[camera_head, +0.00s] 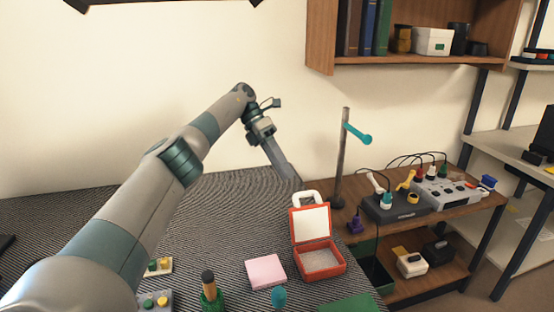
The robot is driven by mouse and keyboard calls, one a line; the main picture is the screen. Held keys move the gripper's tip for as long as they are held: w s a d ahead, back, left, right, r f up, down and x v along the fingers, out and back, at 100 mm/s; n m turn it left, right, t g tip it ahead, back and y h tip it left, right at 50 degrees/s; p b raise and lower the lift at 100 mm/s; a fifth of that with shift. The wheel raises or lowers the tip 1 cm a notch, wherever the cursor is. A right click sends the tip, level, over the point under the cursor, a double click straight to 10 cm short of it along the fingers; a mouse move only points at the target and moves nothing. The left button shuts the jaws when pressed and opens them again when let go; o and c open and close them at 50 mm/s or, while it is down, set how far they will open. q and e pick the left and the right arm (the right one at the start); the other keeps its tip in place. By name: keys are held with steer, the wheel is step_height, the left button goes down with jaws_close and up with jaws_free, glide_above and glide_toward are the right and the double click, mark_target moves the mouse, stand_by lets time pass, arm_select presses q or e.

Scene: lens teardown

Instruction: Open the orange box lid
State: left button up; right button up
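The orange box (336,270) sits on the dark striped table, right of the picture's middle. Its lid (312,224) stands up at the back, showing a pale inner panel inside an orange frame. A white handle (306,197) shows at the lid's top. The box's inside shows a light floor. My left gripper (290,176) is above and behind the box, pointing down toward the lid's top. Its fingers overlap in this view, so I cannot tell their opening or whether they touch the lid. My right gripper is out of view.
A pink block (265,271) lies left of the box, with a teal-topped item (279,296) and a green bottle (210,291) in front. A green mat (350,304) lies at the front.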

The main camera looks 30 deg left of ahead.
arm_select(q)
steer(key=shift+v, duration=1.85)
steer(key=shift+d+r, duration=0.15)
steer(key=shift+d, duration=0.05)
